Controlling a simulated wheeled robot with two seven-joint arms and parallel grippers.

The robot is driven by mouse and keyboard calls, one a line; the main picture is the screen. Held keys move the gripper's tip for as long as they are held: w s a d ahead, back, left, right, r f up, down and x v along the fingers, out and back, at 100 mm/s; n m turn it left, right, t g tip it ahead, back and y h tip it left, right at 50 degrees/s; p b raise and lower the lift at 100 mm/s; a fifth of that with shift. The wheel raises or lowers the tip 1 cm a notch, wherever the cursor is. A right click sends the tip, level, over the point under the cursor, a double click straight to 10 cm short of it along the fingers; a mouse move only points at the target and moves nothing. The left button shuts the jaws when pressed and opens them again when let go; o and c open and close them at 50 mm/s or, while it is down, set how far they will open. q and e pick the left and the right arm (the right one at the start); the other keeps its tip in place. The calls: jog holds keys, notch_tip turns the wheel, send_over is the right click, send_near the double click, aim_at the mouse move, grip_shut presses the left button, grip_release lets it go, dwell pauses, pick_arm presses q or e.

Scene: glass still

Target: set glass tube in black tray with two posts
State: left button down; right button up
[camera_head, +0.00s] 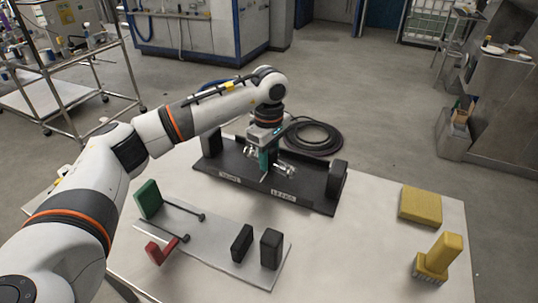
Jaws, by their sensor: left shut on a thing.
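The black tray (218,167) lies toward the back of the white table. It has a dark upright post at each end, the left post (212,143) and the right post (336,180). My left gripper (268,168) points down over the middle of the tray, between the posts. It is shut on the glass tube (287,171), a clear, shiny piece that sticks out on both sides of the fingers. The tube lies roughly along the tray's length. I cannot tell whether it touches the tray. My right gripper is not in view.
A grey plate (215,238) in front carries a green block (149,199), a red bracket (160,252), thin rods and two black blocks (271,249). A yellow block (420,205) and a yellow brush (438,258) are at right. A coiled black hose (322,138) lies behind the tray.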

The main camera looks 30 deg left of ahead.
pick_arm(q)
jog(key=shift+f+b, duration=0.35)
jog(key=shift+f, duration=0.15)
dwell(0.3)
jog(key=c, duration=0.9)
grip_release()
notch_tip(320, 180, up, 12)
jog(key=shift+r, duration=0.1)
